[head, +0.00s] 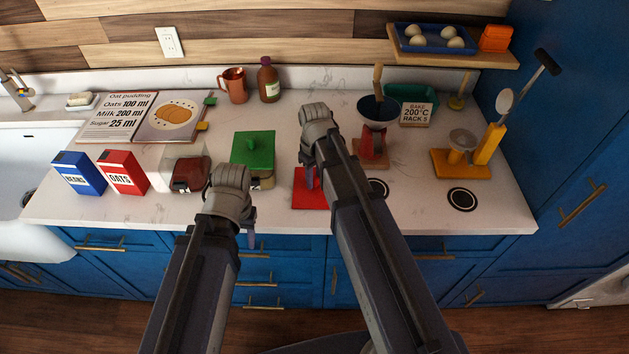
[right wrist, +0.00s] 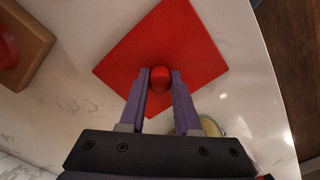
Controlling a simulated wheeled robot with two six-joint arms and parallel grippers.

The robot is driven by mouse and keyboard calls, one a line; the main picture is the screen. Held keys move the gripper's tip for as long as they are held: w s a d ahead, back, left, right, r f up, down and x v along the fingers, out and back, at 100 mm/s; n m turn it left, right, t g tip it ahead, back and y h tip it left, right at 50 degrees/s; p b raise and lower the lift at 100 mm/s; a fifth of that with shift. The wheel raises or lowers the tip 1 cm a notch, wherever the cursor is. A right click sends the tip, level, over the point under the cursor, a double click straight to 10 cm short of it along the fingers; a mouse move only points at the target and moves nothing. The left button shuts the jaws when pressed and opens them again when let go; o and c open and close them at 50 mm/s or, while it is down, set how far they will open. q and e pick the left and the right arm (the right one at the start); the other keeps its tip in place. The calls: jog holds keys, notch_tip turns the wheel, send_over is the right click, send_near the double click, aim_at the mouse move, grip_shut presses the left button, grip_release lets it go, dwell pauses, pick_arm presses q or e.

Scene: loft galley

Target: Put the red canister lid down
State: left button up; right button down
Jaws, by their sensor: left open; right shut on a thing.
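The red canister lid (head: 309,198) is a flat square plate with a round knob. It is at the counter's front edge area, right of the green-lidded canister (head: 253,150). In the right wrist view the lid (right wrist: 165,42) lies below my right gripper (right wrist: 160,78), whose fingers are closed on its knob. In the head view my right gripper (head: 310,178) is partly behind my arm. Whether the lid touches the counter I cannot tell. My left gripper (head: 249,234) is open and empty, in front of the counter edge. A clear canister (head: 188,168) with dark red-brown contents stands further left.
Blue (head: 78,174) and red (head: 122,172) boxes stand at the left. A red stand with a dark bowl (head: 378,111) is behind and right of the lid. A yellow stand (head: 462,162) is further right. The counter's front edge is close to the lid.

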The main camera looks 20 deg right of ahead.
aim_at(315, 178)
jog(key=c, duration=1.1)
grip_release()
jog(key=shift+f, duration=0.15)
jog(key=o, duration=0.5)
notch_tip(315, 178, up, 13)
jog(key=p, duration=1.2)
jog(key=s+a, duration=0.3)
jog(key=s, duration=0.1)
jog(key=s+a+m, duration=0.1)
jog(key=s+a, duration=0.3)
jog(key=s, duration=0.1)
jog(key=s+a+m+h, duration=0.1)
jog(key=s+a, duration=0.2)
jog(key=s, duration=0.2)
jog(key=shift+s+a+f, duration=0.15)
jog(key=shift+a+f, duration=0.05)
jog(key=shift+a, duration=0.05)
